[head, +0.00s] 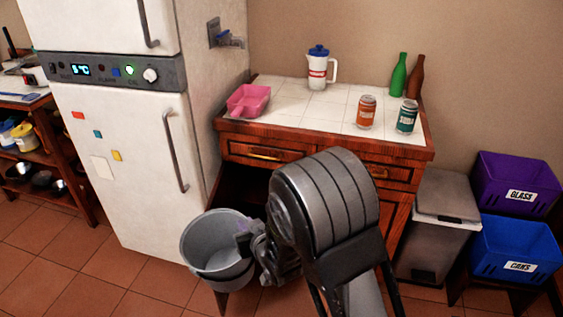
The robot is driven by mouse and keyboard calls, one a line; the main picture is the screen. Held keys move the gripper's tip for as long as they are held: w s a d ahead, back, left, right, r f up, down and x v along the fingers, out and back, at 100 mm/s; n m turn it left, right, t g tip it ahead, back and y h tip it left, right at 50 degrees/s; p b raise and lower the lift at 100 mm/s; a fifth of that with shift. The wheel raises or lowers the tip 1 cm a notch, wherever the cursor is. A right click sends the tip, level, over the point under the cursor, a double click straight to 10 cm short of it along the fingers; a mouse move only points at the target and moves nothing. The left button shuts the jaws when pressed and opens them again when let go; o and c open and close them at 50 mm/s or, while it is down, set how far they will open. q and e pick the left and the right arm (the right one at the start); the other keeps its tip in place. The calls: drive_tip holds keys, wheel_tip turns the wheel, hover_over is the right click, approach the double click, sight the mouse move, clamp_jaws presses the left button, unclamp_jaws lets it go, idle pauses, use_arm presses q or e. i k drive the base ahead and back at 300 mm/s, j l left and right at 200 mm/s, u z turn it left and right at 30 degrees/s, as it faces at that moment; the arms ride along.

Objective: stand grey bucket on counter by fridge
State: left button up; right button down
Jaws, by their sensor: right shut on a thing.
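The grey bucket (205,240) is in the lower middle of the head view, in front of the fridge's right side and below counter height. It looks roughly upright, with its open top towards me. My right gripper (246,243) is shut on the bucket at its right rim; my own arm hides part of the fingers. The counter (290,109) has a white tiled top and dark wood drawers, and stands right of the white fridge (130,150). My left gripper is not in view.
On the counter stand a pink tub (248,100), a white jug (318,70), an orange can (366,112), a teal can (406,117), a green bottle (398,76) and a brown bottle (415,78). The middle tiles are bare. A grey bin (437,230) and crates stand right.

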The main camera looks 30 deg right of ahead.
sight(301, 115)
drive_tip(key=l+u, duration=0.2)
drive_tip(key=l, duration=0.3)
drive_tip(key=l+u, duration=0.25)
drive_tip(key=l, duration=0.25)
drive_tip(key=l+u, duration=0.2)
drive_tip(key=l, duration=0.3)
drive_tip(key=k+l+u, duration=0.2)
drive_tip(key=l, duration=0.3)
drive_tip(key=l+u, duration=0.25)
drive_tip(key=l, duration=0.2)
